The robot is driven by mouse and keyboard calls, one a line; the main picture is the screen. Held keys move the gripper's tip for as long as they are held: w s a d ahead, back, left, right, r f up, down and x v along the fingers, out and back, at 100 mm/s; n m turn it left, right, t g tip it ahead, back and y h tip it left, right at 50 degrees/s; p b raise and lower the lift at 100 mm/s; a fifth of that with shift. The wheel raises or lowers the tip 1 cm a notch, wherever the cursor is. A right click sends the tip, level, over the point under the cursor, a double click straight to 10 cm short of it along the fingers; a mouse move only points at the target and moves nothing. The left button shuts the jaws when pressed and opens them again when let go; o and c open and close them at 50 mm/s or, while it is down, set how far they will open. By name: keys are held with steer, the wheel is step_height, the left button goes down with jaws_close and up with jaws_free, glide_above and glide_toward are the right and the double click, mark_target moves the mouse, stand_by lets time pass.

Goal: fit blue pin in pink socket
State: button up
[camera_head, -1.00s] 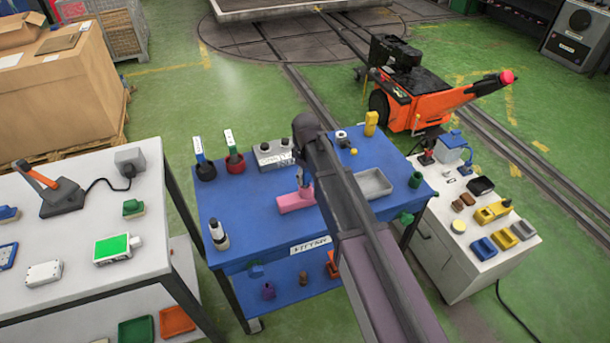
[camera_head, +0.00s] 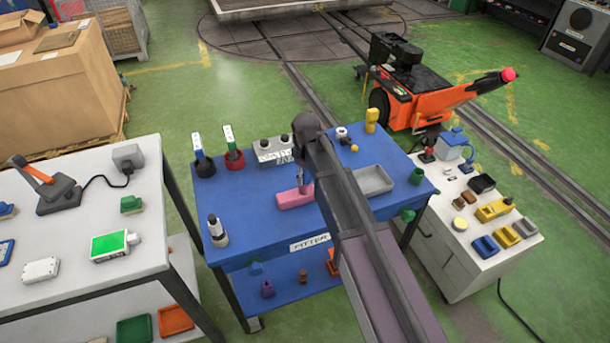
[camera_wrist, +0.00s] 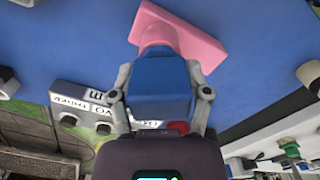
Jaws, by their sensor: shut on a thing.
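The pink socket (camera_head: 295,199) lies on the blue table, left of my arm in the head view. In the wrist view the pink socket (camera_wrist: 205,45) shows a flat base and a round collar. My gripper (camera_wrist: 160,80) is shut on the blue pin (camera_wrist: 160,92), with one finger on each side of it. The pin's far end meets or overlaps the pink collar in the wrist view. I cannot tell how deep it sits, or whether it only lies in front. In the head view my arm hides most of the gripper and pin.
A grey two-hole block (camera_head: 272,150), a red-based holder (camera_head: 233,160) and a white-and-black bottle (camera_head: 217,231) stand on the blue table (camera_head: 255,225). A grey tray (camera_head: 373,181) lies right of my arm. The table is bare between socket and front edge.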

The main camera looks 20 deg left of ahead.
steer(key=shift+f, duration=0.2)
steer(key=o, duration=1.3)
steer(key=shift+r, duration=0.25)
step_height(320, 180, up, 12)
steer(key=p, duration=1.1)
steer(key=shift+f+p, duration=0.25)
steer(key=shift+p, duration=0.1)
steer(key=shift+w+d+f+m+b, duration=0.4)
steer(key=shift+w+d+m, duration=0.35)
steer(key=shift+w+d, duration=2.55)
steer(key=shift+w+d+f+m+b, duration=0.55)
steer(key=shift+w+d, duration=1)
steer(key=shift+d, duration=3.3)
steer(key=shift+w+d+f+m+b, duration=0.25)
steer(key=shift+w+d+m, duration=0.65)
steer(key=shift+w+d, duration=2.4)
steer(key=shift+s+d, duration=0.8)
steer(key=shift+s, duration=0.1)
